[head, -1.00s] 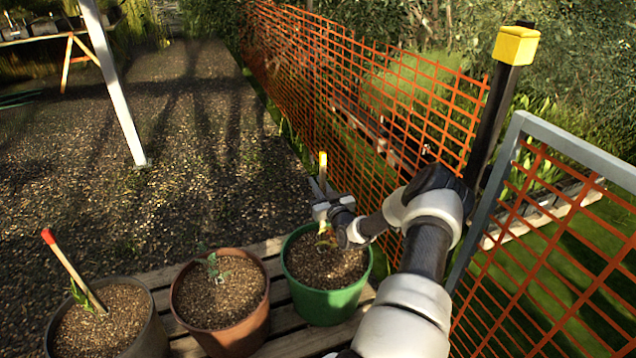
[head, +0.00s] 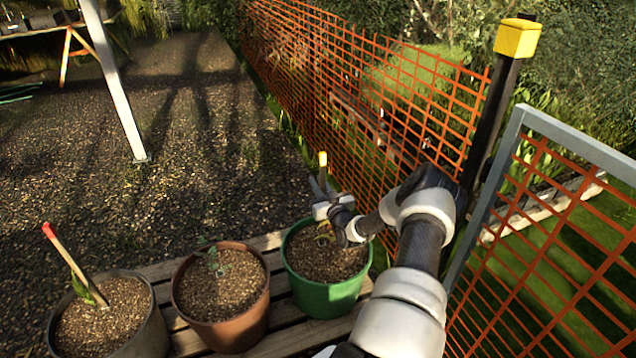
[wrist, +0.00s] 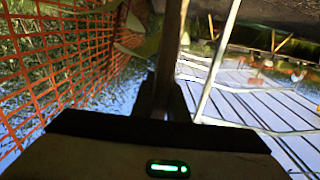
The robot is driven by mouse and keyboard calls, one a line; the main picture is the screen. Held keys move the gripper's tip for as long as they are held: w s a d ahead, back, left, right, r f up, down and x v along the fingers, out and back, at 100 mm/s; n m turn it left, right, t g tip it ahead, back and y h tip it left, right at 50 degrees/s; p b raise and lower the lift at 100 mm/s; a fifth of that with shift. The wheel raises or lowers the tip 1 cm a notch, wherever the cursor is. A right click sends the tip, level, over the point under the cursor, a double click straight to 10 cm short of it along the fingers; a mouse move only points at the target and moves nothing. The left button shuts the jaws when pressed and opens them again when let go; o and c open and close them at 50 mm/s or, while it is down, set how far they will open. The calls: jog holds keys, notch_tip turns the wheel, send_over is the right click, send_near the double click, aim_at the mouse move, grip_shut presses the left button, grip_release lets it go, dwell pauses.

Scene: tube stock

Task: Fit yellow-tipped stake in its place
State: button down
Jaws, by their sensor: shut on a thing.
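The yellow-tipped stake (head: 323,159) stands nearly upright over the green pot (head: 331,300) in the head view. My gripper (head: 321,190) is shut on it, a little below the yellow tip. In the wrist view the stake (wrist: 172,45) runs up and down between the dark fingers. The green pot holds brown soil and a small yellowish plant (head: 325,238) just below my gripper. My gripper and wrist hide the stake's lower part, so I cannot tell whether its end is in the soil.
A terracotta pot (head: 238,334) with a small green seedling stands to the left. Further left is a grey pot (head: 152,330) with a red-tipped stake (head: 72,262). The pots stand on wooden slats (head: 290,340). Orange mesh fence (head: 345,90) and a dark yellow-capped post (head: 517,38) lie close right.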

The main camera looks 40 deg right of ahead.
notch_tip(320, 180, down, 2)
jog(key=shift+f, duration=0.25)
dwell(0.4)
jog(key=c, duration=1.7)
grip_release()
jog(key=shift+o, duration=0.2)
jog(key=p+v, duration=0.4)
jog(key=v, duration=1.3)
jog(key=shift+s+a, duration=0.15)
jog(key=shift+s, duration=0.05)
jog(key=shift+r, duration=0.1)
